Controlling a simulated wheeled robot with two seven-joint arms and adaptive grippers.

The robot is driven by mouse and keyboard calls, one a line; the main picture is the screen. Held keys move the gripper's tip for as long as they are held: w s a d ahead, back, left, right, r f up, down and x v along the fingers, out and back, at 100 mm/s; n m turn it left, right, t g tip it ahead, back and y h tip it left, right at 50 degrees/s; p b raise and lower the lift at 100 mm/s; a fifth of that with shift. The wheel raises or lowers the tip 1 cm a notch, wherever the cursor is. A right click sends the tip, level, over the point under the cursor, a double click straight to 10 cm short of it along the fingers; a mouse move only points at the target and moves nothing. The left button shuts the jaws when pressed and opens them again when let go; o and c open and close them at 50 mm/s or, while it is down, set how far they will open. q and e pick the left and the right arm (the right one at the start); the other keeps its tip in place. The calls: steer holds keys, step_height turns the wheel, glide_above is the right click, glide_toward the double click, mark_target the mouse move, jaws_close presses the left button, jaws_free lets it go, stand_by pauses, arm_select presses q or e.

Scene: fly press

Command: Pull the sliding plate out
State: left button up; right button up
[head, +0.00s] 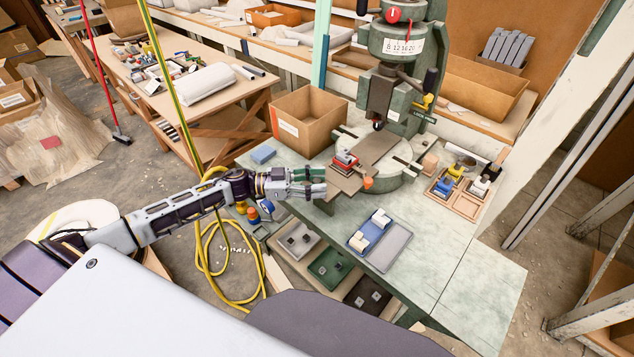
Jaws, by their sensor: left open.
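The green fly press (396,95) stands at the back of the pale green bench. The flat brownish sliding plate (345,184) reaches out from its round base toward me. A red-and-white block sits on the plate, and an orange knob (368,183) shows at its near right corner. My left gripper (322,182) is open just left of the plate's near end, its fingers pointing right. I cannot tell whether the fingers touch the plate. My right gripper is out of view.
A cardboard box (308,121) stands left of the press. A blue-grey tray (380,240) with white blocks lies at the front, and a wooden tray (458,192) with small parts lies at the right. The bench's front right is clear.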

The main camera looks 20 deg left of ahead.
arm_select(q)
steer(key=v, duration=1.1)
steer(key=shift+s+a, duration=0.2)
steer(key=shift+a, duration=0.15)
stand_by(0.8)
